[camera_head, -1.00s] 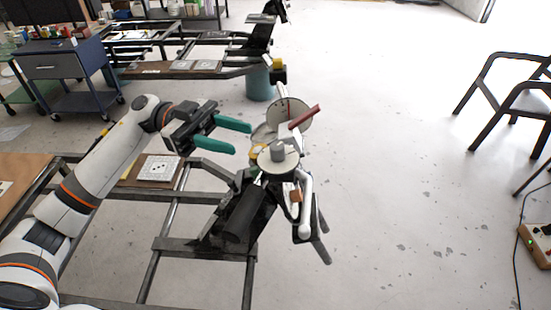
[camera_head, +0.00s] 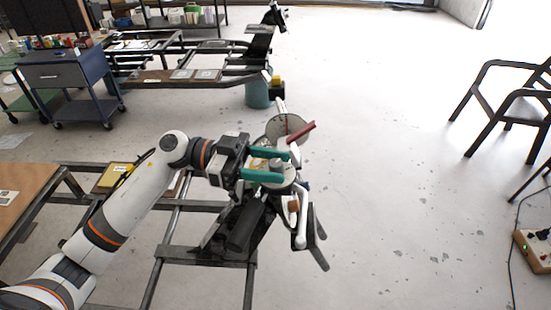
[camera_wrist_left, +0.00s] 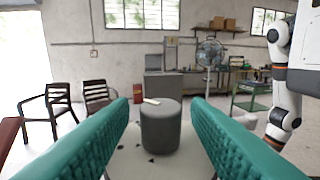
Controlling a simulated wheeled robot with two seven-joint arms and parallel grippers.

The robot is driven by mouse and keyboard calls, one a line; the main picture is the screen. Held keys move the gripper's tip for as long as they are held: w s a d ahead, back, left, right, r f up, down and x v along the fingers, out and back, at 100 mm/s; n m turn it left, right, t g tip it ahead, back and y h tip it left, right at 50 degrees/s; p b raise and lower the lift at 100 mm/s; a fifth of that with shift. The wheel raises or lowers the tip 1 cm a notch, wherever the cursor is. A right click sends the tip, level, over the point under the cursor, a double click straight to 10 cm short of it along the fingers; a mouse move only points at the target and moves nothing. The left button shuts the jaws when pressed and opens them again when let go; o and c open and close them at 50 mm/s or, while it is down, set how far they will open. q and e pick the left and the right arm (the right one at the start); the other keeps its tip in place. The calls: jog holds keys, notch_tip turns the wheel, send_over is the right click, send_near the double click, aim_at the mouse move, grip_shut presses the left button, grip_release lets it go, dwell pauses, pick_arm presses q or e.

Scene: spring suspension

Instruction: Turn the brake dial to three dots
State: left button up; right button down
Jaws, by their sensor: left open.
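The brake dial is a grey round knob (camera_wrist_left: 161,128) with a pale pointer mark on top, standing on a pale round plate (camera_wrist_left: 128,158) with small black marks. I cannot read the dots in the wrist view. In the head view the knob (camera_head: 276,163) shows between the fingers of my left gripper (camera_head: 279,164). The left gripper's teal fingers are open, one on each side of the knob. In the left wrist view the gripper (camera_wrist_left: 160,120) has visible gaps between each finger and the knob. My right gripper is not in view.
A red lever (camera_head: 302,132) and a pale disc (camera_head: 284,126) stand just behind the dial. A white curved handle (camera_head: 302,218) is in front of it. Metal frame rails (camera_head: 205,206) lie below my arm. The floor to the right is clear up to the chairs (camera_head: 505,100).

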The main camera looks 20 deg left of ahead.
pick_arm(q)
jog(key=shift+d, duration=0.45)
jog(key=c, duration=0.9)
jog(key=shift+r+m+g+p, duration=0.2)
jog(key=shift+m+g+p, duration=0.4)
jog(key=shift+g, duration=0.3)
grip_shut()
jog(key=shift+w+m+g, duration=0.1)
jog(key=shift+m+g, duration=0.3)
jog(key=shift+g, duration=0.2)
jog(key=shift+f+m+g, duration=0.2)
jog(key=shift+m+g, duration=0.6)
jog(key=shift+g, duration=0.3)
jog(key=o, duration=0.9)
grip_release()
